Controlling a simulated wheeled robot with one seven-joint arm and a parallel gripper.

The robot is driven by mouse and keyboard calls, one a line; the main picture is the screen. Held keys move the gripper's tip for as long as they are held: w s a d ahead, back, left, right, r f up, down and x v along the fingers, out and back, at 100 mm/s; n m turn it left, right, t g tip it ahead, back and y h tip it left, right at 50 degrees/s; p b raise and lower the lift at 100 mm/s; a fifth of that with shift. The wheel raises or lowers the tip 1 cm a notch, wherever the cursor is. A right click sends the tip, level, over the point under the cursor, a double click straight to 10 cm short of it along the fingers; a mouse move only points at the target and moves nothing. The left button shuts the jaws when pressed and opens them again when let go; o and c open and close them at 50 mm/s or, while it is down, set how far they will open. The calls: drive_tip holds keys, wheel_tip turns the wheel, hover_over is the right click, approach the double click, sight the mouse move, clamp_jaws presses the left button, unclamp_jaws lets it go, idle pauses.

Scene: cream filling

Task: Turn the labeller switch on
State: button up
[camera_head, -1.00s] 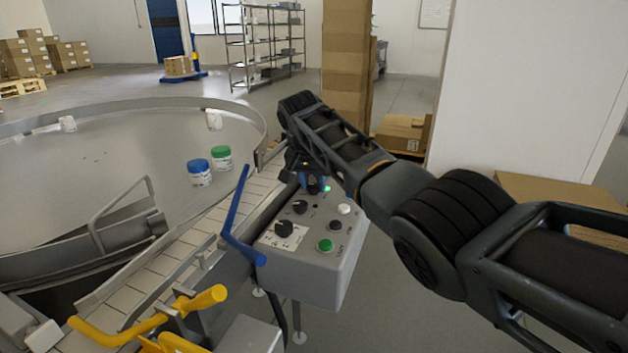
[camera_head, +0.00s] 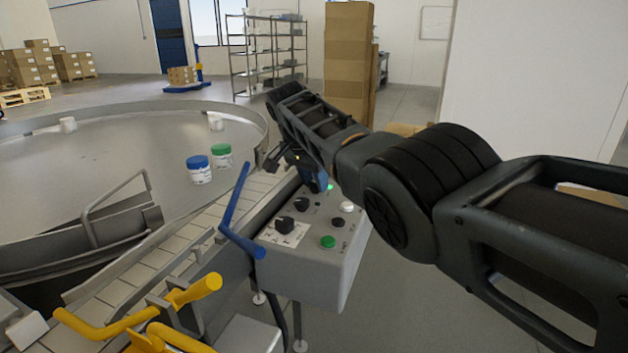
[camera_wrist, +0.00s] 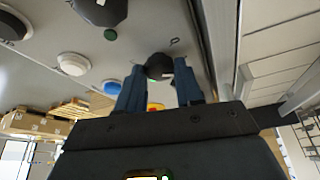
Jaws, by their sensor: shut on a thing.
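The control panel (camera_head: 310,275) is a grey box with black knobs, buttons and lamps, beside the conveyor. My gripper (camera_wrist: 159,76) is at its far end, with blue fingers on either side of a small black switch knob (camera_wrist: 158,64), shut on it. In the head view my gripper (camera_head: 318,179) hides this knob. A green lamp (camera_head: 330,187) glows close beside the fingers. The lettering is too small to read, so I cannot tell the switch's name or setting.
A blue handle (camera_head: 236,220) and yellow handles (camera_head: 195,293) stand at left.

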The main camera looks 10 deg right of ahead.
drive_tip(key=o, duration=1)
drive_tip(key=shift+r, duration=0.1)
drive_tip(key=shift+p+v, duration=0.35)
drive_tip(key=shift+v, duration=3.45)
